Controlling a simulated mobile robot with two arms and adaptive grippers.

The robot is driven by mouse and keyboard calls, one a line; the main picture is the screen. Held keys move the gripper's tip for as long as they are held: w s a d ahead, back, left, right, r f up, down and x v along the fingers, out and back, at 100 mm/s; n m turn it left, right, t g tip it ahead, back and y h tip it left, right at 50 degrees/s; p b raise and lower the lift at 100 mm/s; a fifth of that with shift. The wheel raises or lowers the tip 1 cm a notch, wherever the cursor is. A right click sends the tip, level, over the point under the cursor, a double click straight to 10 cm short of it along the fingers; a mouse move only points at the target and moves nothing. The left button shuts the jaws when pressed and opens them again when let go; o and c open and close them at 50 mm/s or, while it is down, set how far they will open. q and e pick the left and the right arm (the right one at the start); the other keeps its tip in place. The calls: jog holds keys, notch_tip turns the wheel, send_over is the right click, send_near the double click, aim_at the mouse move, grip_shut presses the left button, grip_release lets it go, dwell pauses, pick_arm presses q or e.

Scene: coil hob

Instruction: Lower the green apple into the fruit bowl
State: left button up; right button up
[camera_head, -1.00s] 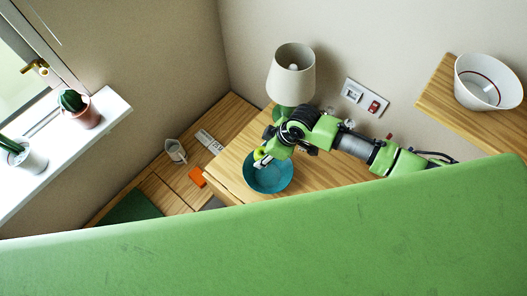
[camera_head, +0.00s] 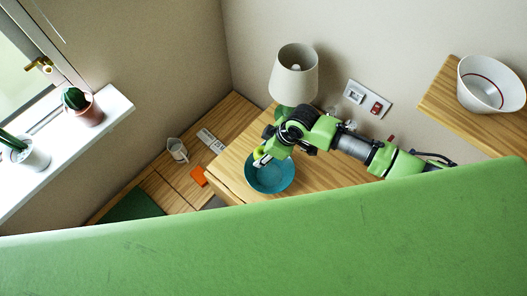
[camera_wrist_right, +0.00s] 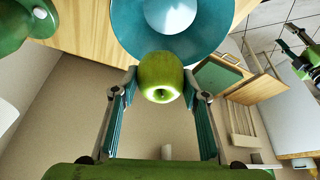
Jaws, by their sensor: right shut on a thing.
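The green apple (camera_wrist_right: 161,78) is between the two fingers of my right gripper (camera_wrist_right: 161,88), which is shut on it. In the head view my right gripper (camera_head: 263,159) is over the upper left part of the blue fruit bowl (camera_head: 272,178). The bowl (camera_wrist_right: 126,28) also shows just beyond the apple in the right wrist view. The apple looks held above the bowl; I cannot tell the gap. A green and black arm part at the right of the wrist view seems to be my left arm (camera_wrist_right: 303,58); its finger state is unclear.
The bowl stands on a wooden surface (camera_head: 232,172). A lamp with a pale shade (camera_head: 294,75) stands close behind my right arm. A white bowl (camera_head: 490,86) sits on a shelf at the right. A white jug (camera_head: 177,150) and an orange item (camera_head: 198,176) lie left.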

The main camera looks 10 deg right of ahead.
jog(key=b, duration=0.3)
send_over(264, 170)
jog(key=shift+a+f, duration=0.1)
jog(key=shift+f, duration=2.5)
jog(key=shift+f+b, duration=1)
jog(key=shift+f, duration=0.15)
jog(key=o, duration=1.2)
jog(key=shift+o, duration=0.2)
jog(key=v, duration=1.2)
